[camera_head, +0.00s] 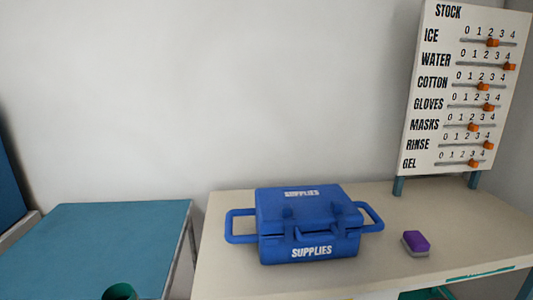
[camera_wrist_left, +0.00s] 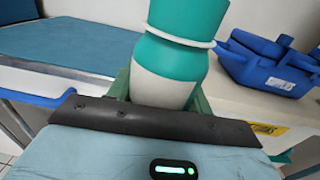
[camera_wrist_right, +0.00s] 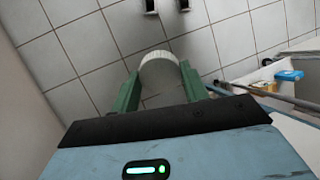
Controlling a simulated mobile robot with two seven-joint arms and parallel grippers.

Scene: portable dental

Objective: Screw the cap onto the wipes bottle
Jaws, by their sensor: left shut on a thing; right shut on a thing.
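The wipes bottle (camera_wrist_left: 168,62), teal and white with a pale ring near its upper part, stands between the green fingers of my left gripper (camera_wrist_left: 158,92), which is shut on it. Its top runs out of the left wrist view. In the head view a teal round rim (camera_head: 118,291) with a darker inside shows at the bottom edge, likely the bottle's top. My right gripper (camera_wrist_right: 160,88) is shut on a pale round cap (camera_wrist_right: 158,58) with a ribbed rim, above the tiled floor. The cap is apart from the bottle. Neither gripper shows in the head view.
A blue supplies case (camera_head: 308,225) stands on the beige table (camera_head: 225,275), with a purple and white block (camera_head: 416,243) to its right. A stock board (camera_head: 462,95) stands behind. A blue padded surface (camera_head: 100,240) is at left, with a gap before the table.

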